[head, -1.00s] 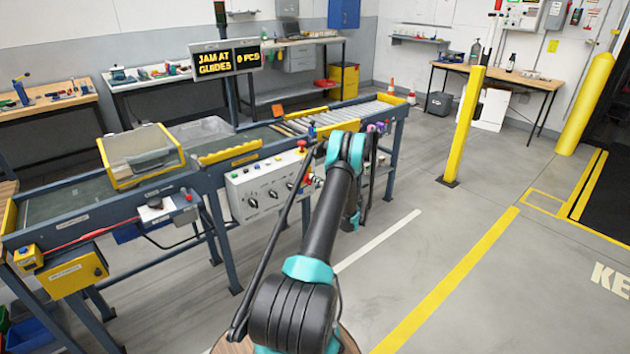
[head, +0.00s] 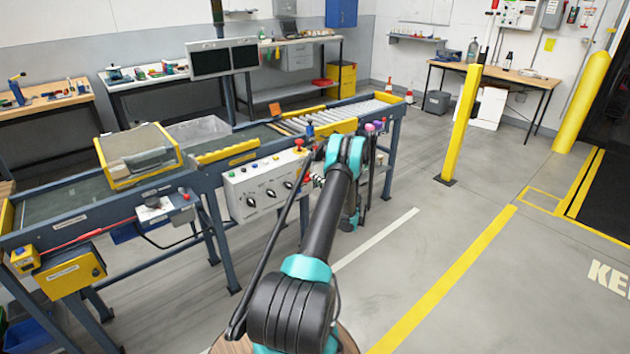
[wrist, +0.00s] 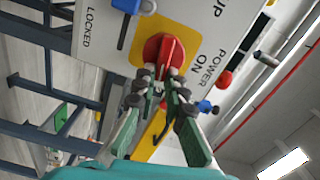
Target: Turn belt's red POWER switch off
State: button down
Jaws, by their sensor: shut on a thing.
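In the wrist view the red POWER switch (wrist: 163,47) sits on a yellow plate on the pale control panel, with a POWER ON label beside it. My gripper (wrist: 156,83) is shut on the switch's knob, its two fingertips meeting at the near edge of the red part. The fingers cover part of the switch, so its exact angle is hard to tell. In the head view my arm reaches to the right end of the belt's control box (head: 262,190), and hides the switch. The belt's display (head: 224,58) is dark.
A yellow post (head: 461,125) stands to the right of my arm. The floor on the right is open.

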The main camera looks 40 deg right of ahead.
jog(key=shift+s+d+f+m, duration=0.1)
jog(key=shift+f+m, duration=0.1)
jog(key=shift+m, duration=0.7)
jog(key=c, duration=1.6)
grip_release()
jog(key=s, duration=0.8)
jog(key=s+d, duration=0.1)
jog(key=s, duration=0.3)
